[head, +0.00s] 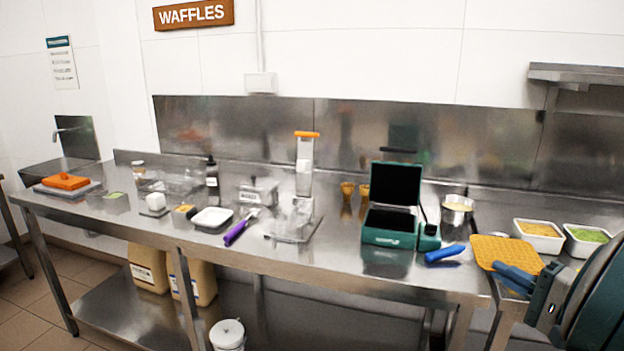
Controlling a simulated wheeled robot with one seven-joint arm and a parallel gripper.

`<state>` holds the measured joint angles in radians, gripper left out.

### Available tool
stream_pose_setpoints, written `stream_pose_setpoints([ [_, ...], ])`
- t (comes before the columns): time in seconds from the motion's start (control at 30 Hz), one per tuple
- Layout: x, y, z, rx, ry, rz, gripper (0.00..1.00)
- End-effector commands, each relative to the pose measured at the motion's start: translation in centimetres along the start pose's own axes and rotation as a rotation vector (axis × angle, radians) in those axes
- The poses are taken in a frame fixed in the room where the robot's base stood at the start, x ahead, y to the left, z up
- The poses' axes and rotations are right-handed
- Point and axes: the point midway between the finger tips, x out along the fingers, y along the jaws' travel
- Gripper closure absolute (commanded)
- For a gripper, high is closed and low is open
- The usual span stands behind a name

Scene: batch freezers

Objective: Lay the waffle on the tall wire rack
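The waffle (493,252) is a flat golden sheet with rounded corners at the right, over the front of the steel counter. My gripper (517,277) reaches in from the right edge, its blue fingers shut on the waffle's near edge. The waffle is about level and appears clear of the counter. I cannot clearly pick out the tall wire rack. Thin, see-through shapes stand mid-counter (295,215) and further left (178,182), too faint to tell whether either is the rack.
The open green waffle iron (392,228) and a blue-handled tool (445,253) lie left of the waffle. A steel pot (457,206) and white tubs of yellow (540,243) and green filling stand behind. A purple-handled tool (236,232) and white dish (211,219) are further left.

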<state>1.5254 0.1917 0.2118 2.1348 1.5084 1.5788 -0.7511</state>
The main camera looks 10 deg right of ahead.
Motion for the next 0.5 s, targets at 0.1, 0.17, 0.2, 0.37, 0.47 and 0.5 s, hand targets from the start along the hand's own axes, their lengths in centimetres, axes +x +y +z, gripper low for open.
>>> stream_pose_setpoints([
  [0.1,1.6,0.1,0.2,0.0,-0.01,0.0,1.0],
  [0.17,2.4,0.2,0.3,0.0,-0.015,0.0,1.0],
  [0.2,3.0,0.3,0.4,0.0,-0.016,0.0,1.0],
  [0.37,5.9,0.8,1.0,0.002,-0.027,0.0,1.0],
  [0.47,8.4,1.3,1.7,0.003,-0.035,0.0,1.0],
  [0.5,9.6,1.6,2.1,0.003,-0.037,0.0,1.0],
])
